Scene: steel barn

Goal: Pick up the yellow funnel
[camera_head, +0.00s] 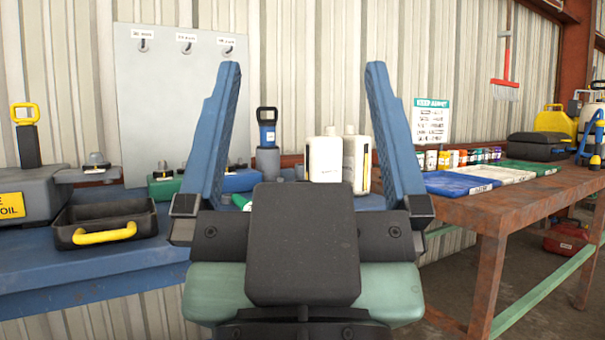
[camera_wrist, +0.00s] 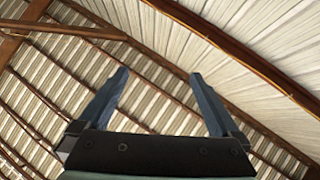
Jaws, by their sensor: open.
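I cannot make out a yellow funnel in either view; my gripper and wrist hide part of the blue bench (camera_head: 60,268). My gripper (camera_head: 303,68) stands upright in the middle of the head view, its two blue fingers wide apart with nothing held between them. In the wrist view my gripper (camera_wrist: 158,73) is also open and empty, pointing up at the roof. Yellow shows on the handle (camera_head: 105,234) of a black tray and on a loop handle (camera_head: 25,113) of a dark tool at the left.
White bottles (camera_head: 325,158) and a blue-and-black tool (camera_head: 267,128) stand behind my fingers. A grey case (camera_head: 30,192) sits left. A rusty table (camera_head: 520,205) at right holds trays, a black case (camera_head: 540,147) and a yellow jug (camera_head: 555,122).

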